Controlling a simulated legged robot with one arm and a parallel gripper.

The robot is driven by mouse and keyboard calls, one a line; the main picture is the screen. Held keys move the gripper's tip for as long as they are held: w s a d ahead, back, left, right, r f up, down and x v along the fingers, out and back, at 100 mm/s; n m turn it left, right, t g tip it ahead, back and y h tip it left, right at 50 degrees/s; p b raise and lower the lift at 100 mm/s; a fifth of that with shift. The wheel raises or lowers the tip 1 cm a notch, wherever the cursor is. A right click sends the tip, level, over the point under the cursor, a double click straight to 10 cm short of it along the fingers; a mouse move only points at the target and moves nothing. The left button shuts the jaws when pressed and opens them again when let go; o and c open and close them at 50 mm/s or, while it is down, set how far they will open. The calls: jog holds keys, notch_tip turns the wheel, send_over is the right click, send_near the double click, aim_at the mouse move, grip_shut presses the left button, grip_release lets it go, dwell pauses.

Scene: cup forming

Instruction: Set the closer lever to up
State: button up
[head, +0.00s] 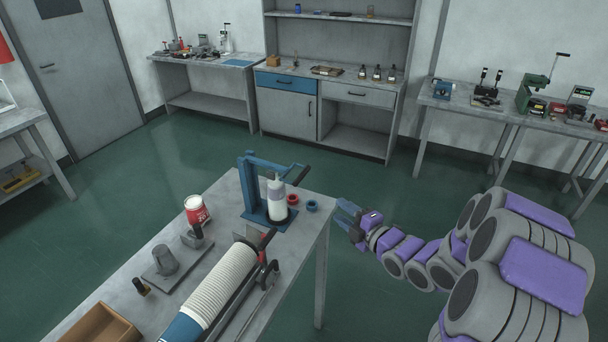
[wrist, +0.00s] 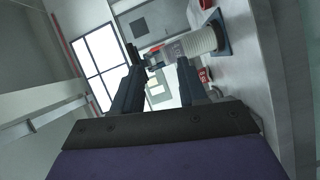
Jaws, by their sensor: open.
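The closer looks to be the blue press (head: 248,188) on the near workbench, with a blue upright and base plate. Its lever (head: 283,167) reaches right from the top of the upright and ends in a black grip (head: 301,175), roughly level. My gripper (head: 346,211) is open and empty, off the bench's right edge, right of and apart from the lever grip. In the wrist view its two dark fingers (wrist: 158,66) are spread, with a white cylinder (wrist: 198,41) beyond them.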

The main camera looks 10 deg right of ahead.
aim_at(299, 176)
jog(key=w+a+r+y, duration=0.1)
jog(key=w+a+r, duration=0.1)
jog(key=w+a, duration=0.1)
jog(key=w+a+r+n+t+y+b, duration=0.1)
jog(key=w+a+r, duration=0.1)
jog(key=w+a, duration=0.2)
jog(key=w+a+r+t, duration=0.1)
jog(key=w+a, duration=0.3)
jog(key=w, duration=0.1)
jog(key=shift+w+r+n+y+b, duration=0.3)
jog(key=shift+r+n+y+b, duration=0.1)
jog(key=shift+d, duration=0.5)
jog(key=shift+c, duration=1.1)
jog(key=shift+a, duration=0.15)
grip_shut()
